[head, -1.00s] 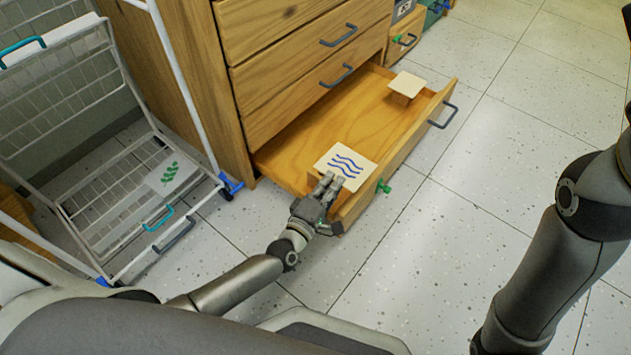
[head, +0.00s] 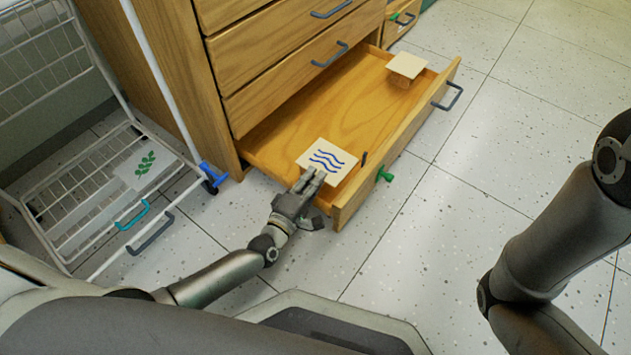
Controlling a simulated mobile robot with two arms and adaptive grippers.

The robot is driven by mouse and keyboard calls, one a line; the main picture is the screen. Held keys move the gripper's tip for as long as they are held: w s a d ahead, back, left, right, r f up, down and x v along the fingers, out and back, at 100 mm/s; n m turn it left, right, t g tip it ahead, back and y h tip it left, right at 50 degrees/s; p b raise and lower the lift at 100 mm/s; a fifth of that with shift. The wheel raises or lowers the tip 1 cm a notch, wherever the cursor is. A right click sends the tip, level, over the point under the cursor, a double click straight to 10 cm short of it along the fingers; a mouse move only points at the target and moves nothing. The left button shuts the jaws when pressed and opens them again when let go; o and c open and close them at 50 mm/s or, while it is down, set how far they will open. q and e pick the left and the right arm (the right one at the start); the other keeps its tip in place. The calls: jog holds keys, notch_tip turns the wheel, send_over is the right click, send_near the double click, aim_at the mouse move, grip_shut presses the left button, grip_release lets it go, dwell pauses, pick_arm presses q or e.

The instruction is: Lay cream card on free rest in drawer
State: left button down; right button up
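A cream card with blue wavy lines (head: 327,161) is over the near end of the open drawer (head: 372,120). My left gripper (head: 310,182) has its fingers closed on the card's near edge. The card hides what lies beneath it, so I cannot tell whether it touches anything there. A plain cream card (head: 407,64) lies on a small wooden block (head: 400,82) at the drawer's far end. My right arm shows at the right, but its gripper is out of view.
A white wire cart (head: 75,195) stands left of the wooden cabinet (head: 165,75), with a green-leaf card (head: 142,168) in it. The middle of the drawer and the floor on the right are clear.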

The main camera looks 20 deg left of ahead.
pick_arm(q)
jog(key=shift+f, duration=0.15)
jog(key=c, duration=1.6)
grip_release()
jog(key=shift+c, duration=0.2)
